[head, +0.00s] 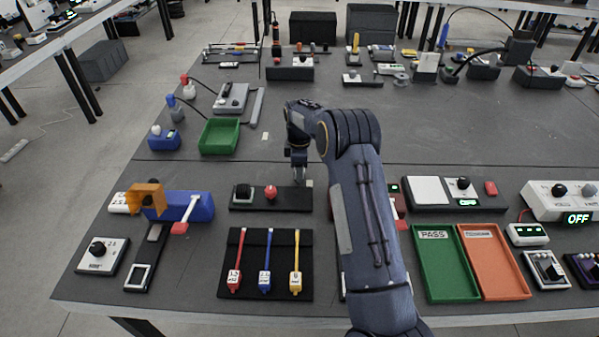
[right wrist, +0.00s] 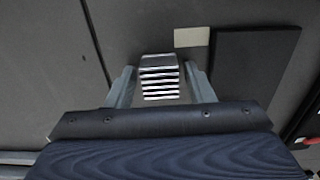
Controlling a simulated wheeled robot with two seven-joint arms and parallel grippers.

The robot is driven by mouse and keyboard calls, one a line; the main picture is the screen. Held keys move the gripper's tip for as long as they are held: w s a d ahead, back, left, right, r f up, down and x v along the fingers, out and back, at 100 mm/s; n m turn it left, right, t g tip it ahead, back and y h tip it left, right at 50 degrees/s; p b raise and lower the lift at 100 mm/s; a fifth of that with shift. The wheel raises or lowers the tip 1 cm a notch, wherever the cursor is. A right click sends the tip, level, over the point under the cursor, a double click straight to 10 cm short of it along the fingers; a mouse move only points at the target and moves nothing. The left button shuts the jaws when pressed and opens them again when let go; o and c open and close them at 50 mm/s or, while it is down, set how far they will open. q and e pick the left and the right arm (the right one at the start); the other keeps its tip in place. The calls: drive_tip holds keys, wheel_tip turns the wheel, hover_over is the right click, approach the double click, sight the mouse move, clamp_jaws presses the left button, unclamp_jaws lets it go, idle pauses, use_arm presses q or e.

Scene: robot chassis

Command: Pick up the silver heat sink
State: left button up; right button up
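The silver heat sink (right wrist: 160,77) shows in the right wrist view as a small block with stacked bright fins. It sits between the two fingers of my right gripper (right wrist: 159,72). The fingers are apart, one on each side of it, with a narrow dark gap visible at each side. In the head view my right gripper (head: 299,176) points down just behind the black base with the black and red knobs. I cannot make out the heat sink clearly there; the gripper and arm cover that spot. My left gripper is not in view.
The black base (head: 270,205) with knobs lies close to the gripper; a dark flat panel (right wrist: 245,65) and a pale patch (right wrist: 192,37) show in the wrist view. A black mat (head: 248,290) with coloured tools lies in front. The table's middle (head: 235,170) is mostly clear.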

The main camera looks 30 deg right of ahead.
drive_tip(key=c, duration=0.8)
drive_tip(key=shift+r, duration=0.15)
